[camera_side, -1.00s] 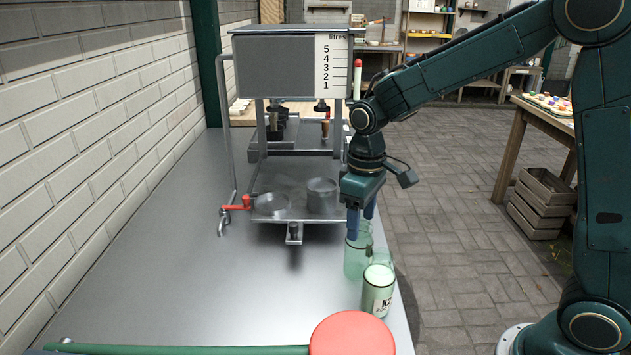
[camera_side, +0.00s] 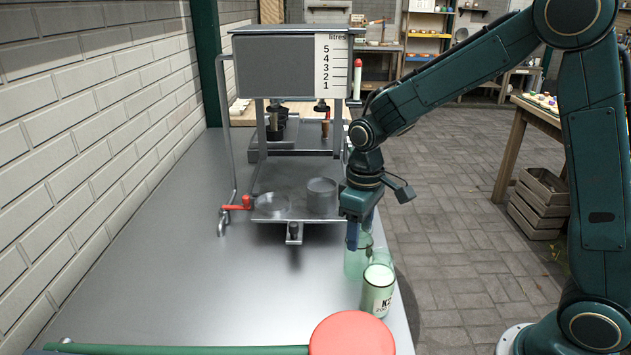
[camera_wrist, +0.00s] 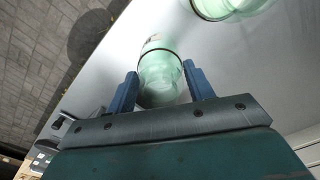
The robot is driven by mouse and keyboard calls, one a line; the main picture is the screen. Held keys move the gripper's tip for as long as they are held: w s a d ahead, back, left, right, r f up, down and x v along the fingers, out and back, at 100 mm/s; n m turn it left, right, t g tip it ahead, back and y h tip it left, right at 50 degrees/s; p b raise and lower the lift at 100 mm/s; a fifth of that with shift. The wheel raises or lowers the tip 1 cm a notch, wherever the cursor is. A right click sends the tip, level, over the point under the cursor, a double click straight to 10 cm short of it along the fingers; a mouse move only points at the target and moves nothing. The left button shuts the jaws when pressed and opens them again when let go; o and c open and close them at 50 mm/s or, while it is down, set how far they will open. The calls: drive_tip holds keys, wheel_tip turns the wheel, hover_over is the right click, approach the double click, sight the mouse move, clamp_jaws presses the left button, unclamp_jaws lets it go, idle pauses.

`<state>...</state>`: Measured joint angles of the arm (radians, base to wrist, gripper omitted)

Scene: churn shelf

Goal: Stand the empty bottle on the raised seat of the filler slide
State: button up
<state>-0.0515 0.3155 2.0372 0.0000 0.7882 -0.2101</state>
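The empty bottle (camera_side: 355,265), clear pale green, stands upright on the metal bench near its right edge. My gripper (camera_side: 359,242) is over it, pointing down. In the wrist view the bottle (camera_wrist: 160,82) shows between the two spread blue fingers of my gripper (camera_wrist: 160,70); contact cannot be made out. The filler slide (camera_side: 293,215) is a metal plate under the grey tank, to the left of and behind the bottle. It carries a low round seat (camera_side: 271,204) on the left and a taller, raised round seat (camera_side: 322,196) on the right.
A second bottle (camera_side: 378,290), with pale contents and a K2 label, stands close in front of the empty one. A red tap handle (camera_side: 238,206) is left of the slide. A red round top (camera_side: 351,335) is at the front. The bench's left middle is clear.

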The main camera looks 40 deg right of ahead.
drive_tip(key=shift+r, duration=0.25)
drive_tip(key=c, duration=0.4)
drive_tip(key=shift+r, duration=0.35)
drive_tip(key=shift+c, duration=1.1)
drive_tip(key=shift+r, duration=0.9)
wheel_tip(320, 180, up, 22)
drive_tip(key=w+d, duration=0.3)
drive_tip(key=w, duration=0.5)
drive_tip(key=w+d, duration=0.3)
drive_tip(key=w, duration=0.5)
drive_tip(key=shift+m, duration=0.4)
drive_tip(key=shift+w+a+f, duration=0.1)
drive_tip(key=shift+w+f, duration=0.05)
drive_tip(key=shift+f, duration=2.55)
